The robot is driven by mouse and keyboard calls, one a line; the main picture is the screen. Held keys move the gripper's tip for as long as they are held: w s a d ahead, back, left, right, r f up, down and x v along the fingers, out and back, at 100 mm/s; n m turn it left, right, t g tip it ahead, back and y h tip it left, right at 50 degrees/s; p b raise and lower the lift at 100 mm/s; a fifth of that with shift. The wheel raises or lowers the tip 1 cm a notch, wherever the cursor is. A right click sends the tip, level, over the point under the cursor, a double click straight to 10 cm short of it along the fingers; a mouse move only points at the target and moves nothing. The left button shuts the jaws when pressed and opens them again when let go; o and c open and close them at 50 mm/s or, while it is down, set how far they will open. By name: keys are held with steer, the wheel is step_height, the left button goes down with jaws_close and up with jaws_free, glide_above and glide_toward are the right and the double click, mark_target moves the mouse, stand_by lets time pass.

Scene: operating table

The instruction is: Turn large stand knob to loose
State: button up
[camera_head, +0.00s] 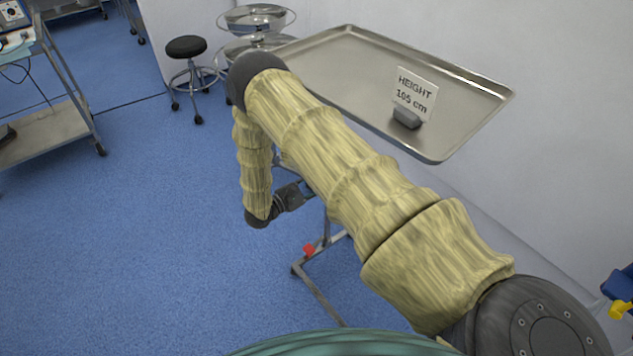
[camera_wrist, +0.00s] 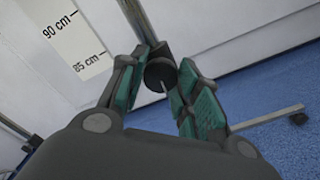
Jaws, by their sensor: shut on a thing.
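The large stand knob (camera_wrist: 160,72) is a round black knob on the grey stand pole, seen in the wrist view between my fingers. My gripper (camera_wrist: 163,65) is shut on it, with a green-padded finger on each side. The fingers hide part of its sides. A thin pale rod or mark shows at the knob's face; I cannot read its turned position. In the head view my gripper (camera_head: 291,196) is at the stand's pole beneath the tray, and the knob is hidden there. The stand's steel tray (camera_head: 335,75) lies level above my wrist.
A sign reading "HEIGHT 105 cm" (camera_head: 415,92) stands on the tray. A height scale (camera_wrist: 68,38) shows 90 and 85 cm. A stool (camera_head: 187,75) and a trolley (camera_head: 45,125) stand left; the blue floor between is clear.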

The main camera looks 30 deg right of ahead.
steer(key=shift+n, duration=0.5)
steer(key=o, duration=1)
steer(key=shift+f, duration=0.1)
steer(key=s+a, duration=0.1)
steer(key=a, duration=1.1)
steer(key=shift+d, duration=0.1)
